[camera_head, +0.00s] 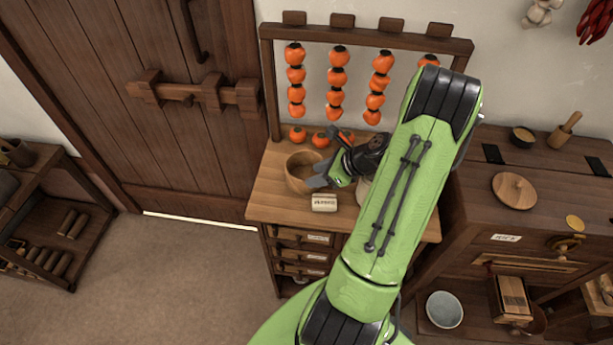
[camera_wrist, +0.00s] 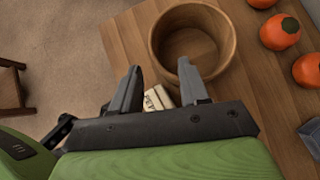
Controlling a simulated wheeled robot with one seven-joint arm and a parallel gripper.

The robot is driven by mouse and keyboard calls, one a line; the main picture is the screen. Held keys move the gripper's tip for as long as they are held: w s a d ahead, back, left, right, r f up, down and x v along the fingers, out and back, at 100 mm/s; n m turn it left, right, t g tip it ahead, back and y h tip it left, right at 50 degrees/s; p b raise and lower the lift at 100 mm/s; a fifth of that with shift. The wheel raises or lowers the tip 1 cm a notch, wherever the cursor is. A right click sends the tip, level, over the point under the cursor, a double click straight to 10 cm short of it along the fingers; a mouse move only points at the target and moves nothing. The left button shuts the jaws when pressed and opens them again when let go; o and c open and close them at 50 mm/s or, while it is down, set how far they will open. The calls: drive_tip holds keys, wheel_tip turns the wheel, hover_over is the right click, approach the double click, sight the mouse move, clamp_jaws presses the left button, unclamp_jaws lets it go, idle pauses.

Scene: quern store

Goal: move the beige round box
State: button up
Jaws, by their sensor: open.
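A small beige box (camera_head: 324,203) with dark lettering lies on the wooden counter (camera_head: 262,208), near its front edge. It looks more blocky than round. In the wrist view the beige box (camera_wrist: 158,98) shows partly between my fingers, its lower part hidden by the gripper body. Another pale thing (camera_head: 363,191) on the counter is mostly hidden behind my arm; I cannot tell its shape. My gripper (camera_head: 318,180) is open and empty, above the counter beside the wooden bowl. In the wrist view the fingers (camera_wrist: 160,80) are spread apart.
A wooden bowl (camera_wrist: 196,42) stands just beyond my fingers; it also shows in the head view (camera_head: 298,172). Orange persimmons (camera_wrist: 279,32) lie behind it, below a rack of hanging strings (camera_head: 337,80). A wooden cabinet (camera_head: 520,215) stands at right.

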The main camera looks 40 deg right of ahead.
sight(293, 183)
drive_tip(key=x, duration=0.8)
drive_tip(key=shift+a+r, duration=0.1)
drive_tip(key=shift+a, duration=0.05)
drive_tip(key=shift+c, duration=0.5)
clamp_jaws()
